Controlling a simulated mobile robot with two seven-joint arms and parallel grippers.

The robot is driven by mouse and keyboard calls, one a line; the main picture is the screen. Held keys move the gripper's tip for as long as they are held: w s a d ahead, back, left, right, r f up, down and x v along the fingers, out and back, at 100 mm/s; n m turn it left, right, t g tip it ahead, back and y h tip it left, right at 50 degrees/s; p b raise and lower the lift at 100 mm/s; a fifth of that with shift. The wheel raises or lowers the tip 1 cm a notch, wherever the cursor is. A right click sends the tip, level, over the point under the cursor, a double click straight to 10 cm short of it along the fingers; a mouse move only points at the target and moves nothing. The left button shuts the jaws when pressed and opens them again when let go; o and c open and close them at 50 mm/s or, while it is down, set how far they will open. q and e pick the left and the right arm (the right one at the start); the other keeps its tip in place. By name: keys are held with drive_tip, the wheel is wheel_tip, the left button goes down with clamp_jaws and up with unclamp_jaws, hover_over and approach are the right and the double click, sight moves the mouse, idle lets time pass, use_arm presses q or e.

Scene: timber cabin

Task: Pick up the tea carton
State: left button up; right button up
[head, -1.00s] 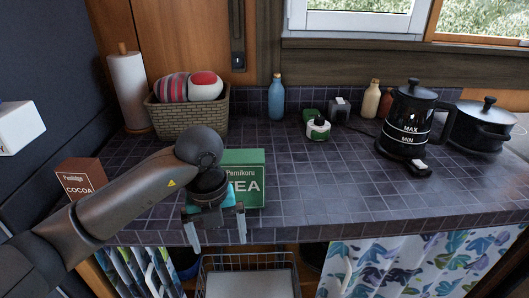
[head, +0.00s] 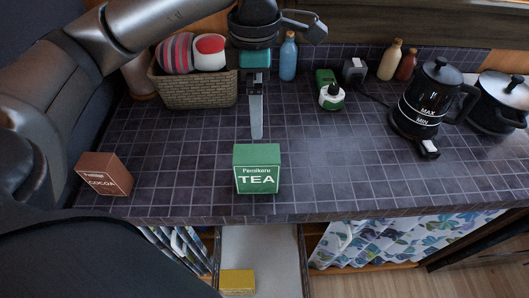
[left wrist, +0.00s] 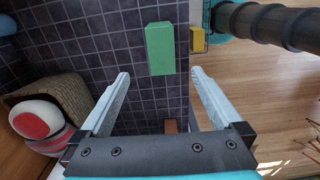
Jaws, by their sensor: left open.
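The tea carton (head: 257,170) is a green box with white lettering. It stands upright near the front edge of the dark tiled counter (head: 330,185). My left gripper (head: 256,135) hangs above the counter with its fingers pointing down, seen edge-on and appearing behind the carton in the head view. In the left wrist view my left gripper (left wrist: 159,77) is open and empty. The carton (left wrist: 160,48) shows there beyond the gap between the fingertips, apart from both fingers. My right gripper is not in view.
A brown cocoa box (head: 104,174) stands left of the carton. A basket (head: 195,91) with striped items and a blue bottle (head: 289,57) are behind. Below, an open drawer (head: 262,250) holds a yellow block (head: 238,281).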

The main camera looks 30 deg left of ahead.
sight(256, 153)
use_arm(q)
drive_tip(key=f, duration=1.4)
drive_tip(key=shift+s+a+f, duration=0.1)
drive_tip(key=shift+s+a, duration=0.05)
drive_tip(key=shift+s, duration=0.05)
drive_tip(key=shift+c, duration=0.2)
clamp_jaws()
